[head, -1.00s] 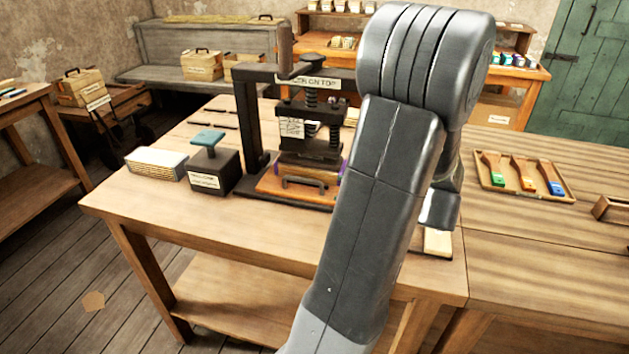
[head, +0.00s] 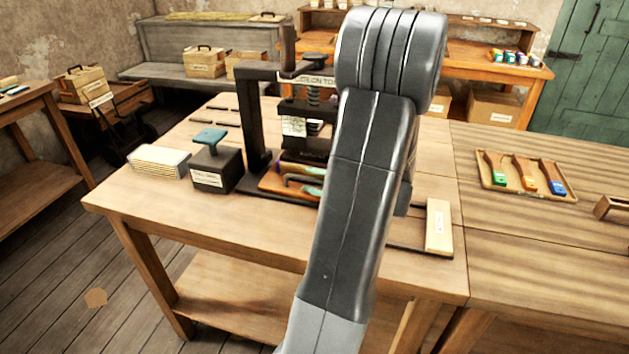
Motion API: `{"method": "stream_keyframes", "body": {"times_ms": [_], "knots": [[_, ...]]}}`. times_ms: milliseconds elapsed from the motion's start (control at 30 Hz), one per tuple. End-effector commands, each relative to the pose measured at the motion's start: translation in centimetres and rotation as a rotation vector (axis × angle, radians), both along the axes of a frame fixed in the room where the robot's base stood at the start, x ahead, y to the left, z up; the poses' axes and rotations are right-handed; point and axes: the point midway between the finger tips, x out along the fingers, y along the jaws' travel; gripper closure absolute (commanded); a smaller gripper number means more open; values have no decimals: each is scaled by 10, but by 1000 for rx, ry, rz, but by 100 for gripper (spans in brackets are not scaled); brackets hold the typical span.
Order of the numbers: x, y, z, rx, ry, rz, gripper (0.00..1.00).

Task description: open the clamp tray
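The handwheel press (head: 252,125) is a dark metal frame on the wooden table, with a sign across its top and a paper label on its middle block. At its foot is the orange-brown clamp tray (head: 272,182) with a dark bar handle (head: 300,180) on its front. Small green and purplish bits show at the tray's upper edge. My arm crosses in front and hides the right side of the press and tray. My gripper is hidden behind my arm, so its fingers and any contact with the handle cannot be seen.
Left of the press stand a dark block with a teal-topped handle (head: 209,137) and a pale stack (head: 158,161). A labelled wooden block (head: 439,227) lies right of my arm. A tray of colored brushes (head: 490,156) lies farther right. The table's front left is clear.

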Motion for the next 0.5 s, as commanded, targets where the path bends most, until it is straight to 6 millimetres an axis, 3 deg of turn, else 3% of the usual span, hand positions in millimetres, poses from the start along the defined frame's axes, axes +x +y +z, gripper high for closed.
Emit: {"method": "stream_keyframes", "body": {"times_ms": [33, 133, 500], "knots": [[0, 0, 0, 0, 0, 0, 79], [0, 0, 0, 0, 0, 0, 99], [-7, 2, -1, -1, 1, 1, 100]]}}
